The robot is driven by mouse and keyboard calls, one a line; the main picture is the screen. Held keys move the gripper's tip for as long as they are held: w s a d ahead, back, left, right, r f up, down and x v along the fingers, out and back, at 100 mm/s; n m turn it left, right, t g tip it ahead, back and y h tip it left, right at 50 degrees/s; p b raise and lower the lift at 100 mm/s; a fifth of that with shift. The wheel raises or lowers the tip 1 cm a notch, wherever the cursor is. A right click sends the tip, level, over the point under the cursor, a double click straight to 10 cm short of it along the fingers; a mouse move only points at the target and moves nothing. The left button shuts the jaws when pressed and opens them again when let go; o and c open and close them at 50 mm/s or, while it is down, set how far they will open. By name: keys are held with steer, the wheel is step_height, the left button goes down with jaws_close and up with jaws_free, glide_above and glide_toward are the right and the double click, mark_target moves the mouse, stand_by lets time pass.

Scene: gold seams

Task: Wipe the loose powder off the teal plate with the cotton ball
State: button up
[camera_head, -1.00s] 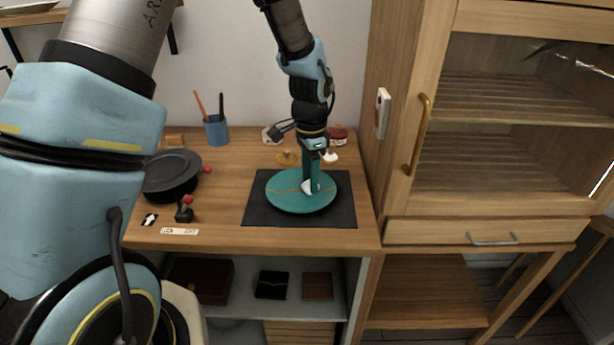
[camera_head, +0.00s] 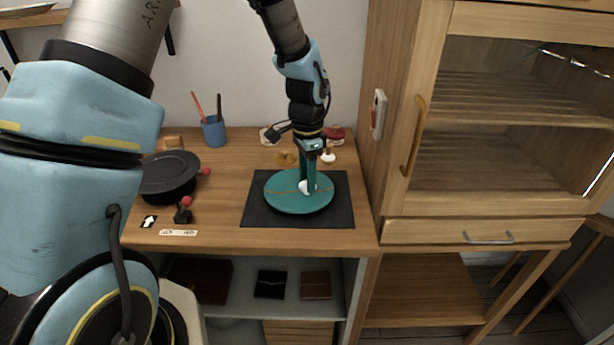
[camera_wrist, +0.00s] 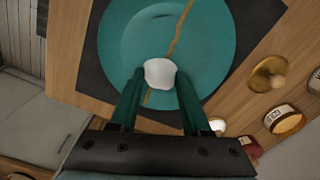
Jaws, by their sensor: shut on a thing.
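The teal plate (camera_head: 283,203) lies on a dark square mat (camera_head: 341,214) on the wooden table. A gold seam crosses the plate; it also shows in the wrist view (camera_wrist: 205,68). My gripper (camera_head: 308,187) points down over the plate. It is shut on the white cotton ball (camera_wrist: 160,73), which sits between the fingertips at or just above the plate's surface; I cannot tell if it touches. The cotton ball shows partly in the head view (camera_head: 303,188). I cannot make out any loose powder on the plate. My fingers hide a little of the plate.
A black round turntable-like stand (camera_head: 171,173) with a red knob is at the left. A blue cup (camera_head: 214,131) with sticks stands behind. Small jars (camera_wrist: 284,120) and a gold-topped item (camera_wrist: 267,75) are behind the plate. A wooden cabinet (camera_head: 400,150) rises at the right.

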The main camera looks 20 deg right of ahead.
steer(key=shift+s+a+f, duration=0.1)
steer(key=shift+s+a, duration=0.05)
steer(key=shift+w+a, duration=0.45)
steer(key=shift+a, duration=0.15)
steer(key=shift+a+p, duration=0.45)
steer(key=shift+a, duration=0.4)
steer(key=shift+w+a, duration=0.35)
steer(key=shift+w, duration=0.4)
steer(key=shift+r, duration=0.2)
steer(key=shift+r+p, duration=0.7)
steer(key=shift+p, duration=0.1)
steer(key=shift+r, duration=0.1)
steer(key=shift+r+p, duration=1.8)
steer(key=shift+r, duration=0.35)
